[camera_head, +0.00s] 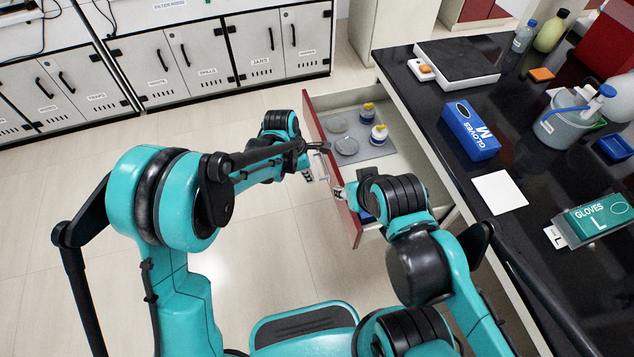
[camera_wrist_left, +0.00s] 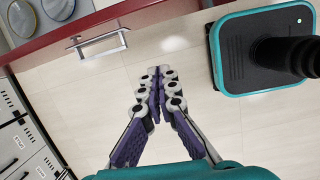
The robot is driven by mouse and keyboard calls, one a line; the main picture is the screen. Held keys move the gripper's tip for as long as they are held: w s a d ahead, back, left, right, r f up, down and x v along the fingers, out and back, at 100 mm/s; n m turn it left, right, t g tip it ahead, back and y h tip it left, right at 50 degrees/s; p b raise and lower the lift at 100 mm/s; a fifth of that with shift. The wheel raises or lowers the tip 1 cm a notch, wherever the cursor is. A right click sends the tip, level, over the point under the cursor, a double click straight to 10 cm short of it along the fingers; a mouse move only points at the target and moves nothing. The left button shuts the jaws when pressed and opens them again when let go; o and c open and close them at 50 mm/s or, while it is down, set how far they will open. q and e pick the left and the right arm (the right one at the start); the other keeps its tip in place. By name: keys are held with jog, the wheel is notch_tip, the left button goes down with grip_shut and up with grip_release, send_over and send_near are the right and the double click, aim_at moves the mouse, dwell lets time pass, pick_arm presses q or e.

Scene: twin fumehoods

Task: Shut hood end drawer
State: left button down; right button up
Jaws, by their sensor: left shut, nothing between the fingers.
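The drawer under the dark bench is pulled out, with its red front (camera_head: 352,222) facing left in the head view. Its metal handle (camera_head: 321,166) sits mid-front, partly hidden by my left arm. In the left wrist view the red front (camera_wrist_left: 150,16) crosses the top, with the handle (camera_wrist_left: 98,44) at upper left. My left gripper (camera_head: 309,176) is in front of the drawer near the handle; its fingers (camera_wrist_left: 156,72) are together and empty, apart from the handle. My right gripper (camera_head: 340,192) is at the drawer front's upper edge, mostly hidden by its arm; its jaws are unclear.
The dark benchtop (camera_head: 440,97) holds a blue glove box (camera_head: 470,130), a scale and bottles. Cabinets (camera_head: 195,60) line the back. The pale floor left of the drawer is open.

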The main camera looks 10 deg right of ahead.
pick_arm(q)
jog(key=d+f+b, duration=0.5)
jog(key=d+f, duration=0.2)
jog(key=f, duration=0.4)
jog(key=shift+w+n, duration=0.25)
jog(key=shift+n, duration=0.05)
jog(key=shift+d, duration=0.1)
